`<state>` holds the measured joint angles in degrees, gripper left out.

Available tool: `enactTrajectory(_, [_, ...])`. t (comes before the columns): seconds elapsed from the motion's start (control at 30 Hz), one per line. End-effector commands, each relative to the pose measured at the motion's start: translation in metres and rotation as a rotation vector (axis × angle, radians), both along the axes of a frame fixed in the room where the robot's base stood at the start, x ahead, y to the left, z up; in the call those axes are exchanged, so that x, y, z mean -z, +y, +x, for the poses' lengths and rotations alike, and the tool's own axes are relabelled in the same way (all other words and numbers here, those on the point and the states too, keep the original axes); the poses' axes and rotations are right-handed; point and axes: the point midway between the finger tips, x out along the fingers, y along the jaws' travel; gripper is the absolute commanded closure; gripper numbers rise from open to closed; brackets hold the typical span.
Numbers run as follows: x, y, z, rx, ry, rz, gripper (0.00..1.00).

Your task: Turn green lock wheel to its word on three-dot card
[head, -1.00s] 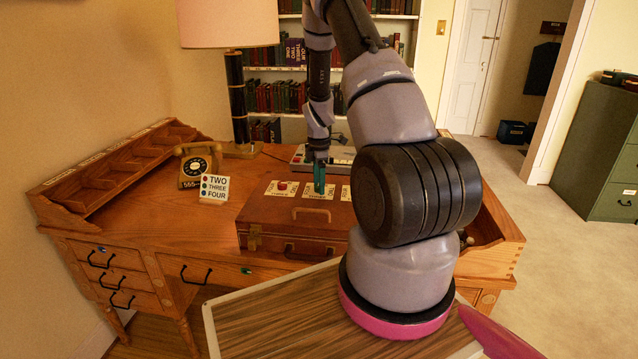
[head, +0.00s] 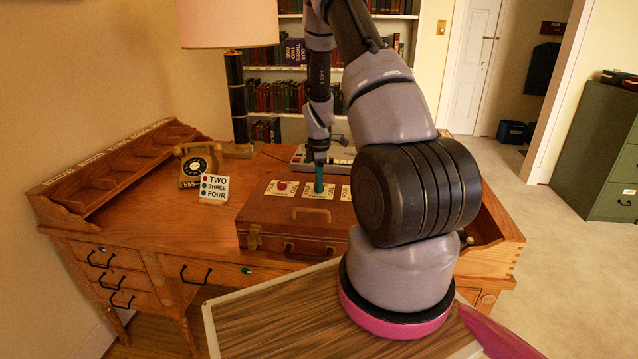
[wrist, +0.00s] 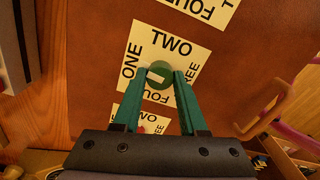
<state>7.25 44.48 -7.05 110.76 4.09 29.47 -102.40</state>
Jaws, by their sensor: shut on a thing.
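The green lock wheel (wrist: 158,86) sits on a white label (wrist: 188,52) on the brown case (head: 285,226). In the wrist view the label reads TWO at top, ONE at left, THREE at right and FOUR below. My gripper (wrist: 160,76), with green fingers, is shut on the wheel from both sides; it also shows in the head view (head: 318,187). A white mark on the wheel points up and left, roughly between ONE and TWO. The three-dot card (head: 215,188) stands left of the case and reads TWO, THREE, FOUR; its small dot colours are hard to tell.
A red wheel (head: 282,186) on its own label is left of my gripper, and another label (head: 346,193) is at right. A telephone (head: 196,165) and a lamp (head: 236,105) stand behind the card. A grey device (head: 340,158) lies behind the case.

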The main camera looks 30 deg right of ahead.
Motion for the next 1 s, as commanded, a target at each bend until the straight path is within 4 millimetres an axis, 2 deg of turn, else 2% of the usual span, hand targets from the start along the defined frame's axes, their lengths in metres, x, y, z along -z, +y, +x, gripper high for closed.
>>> enactTrajectory(1.0, [-0.0006,-0.0004,0.0006,0.938,-0.001,-0.001,1.00])
